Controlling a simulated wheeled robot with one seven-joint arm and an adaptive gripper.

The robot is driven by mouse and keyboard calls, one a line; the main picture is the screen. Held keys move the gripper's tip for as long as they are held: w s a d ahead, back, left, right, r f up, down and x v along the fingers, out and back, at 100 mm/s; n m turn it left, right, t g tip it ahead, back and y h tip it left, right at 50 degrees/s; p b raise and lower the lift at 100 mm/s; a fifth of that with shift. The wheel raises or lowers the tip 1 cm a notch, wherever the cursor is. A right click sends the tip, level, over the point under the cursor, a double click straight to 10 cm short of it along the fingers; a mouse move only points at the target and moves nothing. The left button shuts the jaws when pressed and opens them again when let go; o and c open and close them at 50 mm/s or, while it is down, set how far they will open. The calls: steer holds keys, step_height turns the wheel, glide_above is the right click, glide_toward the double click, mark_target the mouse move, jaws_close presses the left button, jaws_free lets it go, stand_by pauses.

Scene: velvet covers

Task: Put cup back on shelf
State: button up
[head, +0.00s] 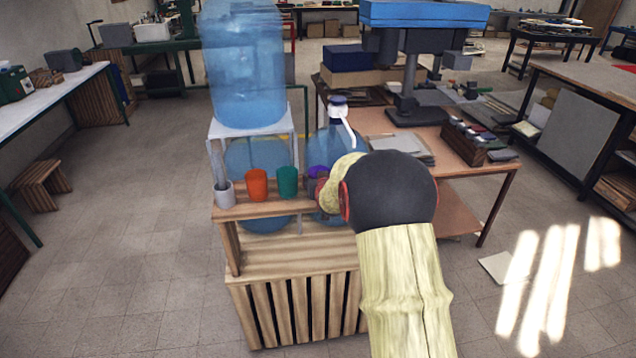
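A narrow wooden shelf (265,209) runs along the top of a slatted wooden stand. On it, from left to right, are a pale grey cup (226,196), an orange cup (257,186) and a green cup (288,182). A purple cup (317,172) shows at the right end, beside my wrist. My gripper (320,190) is at this right end, mostly hidden by my own wrist and the dark arm joint. Its fingers cannot be made out, and I cannot tell whether it holds the purple cup.
A large blue water bottle (243,70) stands on a white stand behind the shelf. More blue bottles, one with a white pump (341,112), stand close behind. A workbench (470,165) with a drill press (411,85) is at the back right.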

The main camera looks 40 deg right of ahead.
steer(key=shift+w+d+f+b, duration=0.15)
steer(key=shift+w+d, duration=0.15)
steer(key=shift+w, duration=0.2)
steer(key=shift+w+d+b, duration=0.15)
steer(key=shift+w+d, duration=0.15)
steer(key=shift+w, duration=0.25)
steer(key=shift+w+d+f+b, duration=0.15)
steer(key=shift+w+d, duration=0.15)
steer(key=shift+w, duration=0.2)
steer(key=shift+r, duration=0.1)
steer(key=shift+f+b, duration=0.4)
steer(key=shift+f, duration=0.1)
steer(key=o, duration=1.5)
steer(key=shift+o, duration=0.5)
steer(key=v, duration=1.2)
steer(key=shift+d, duration=0.1)
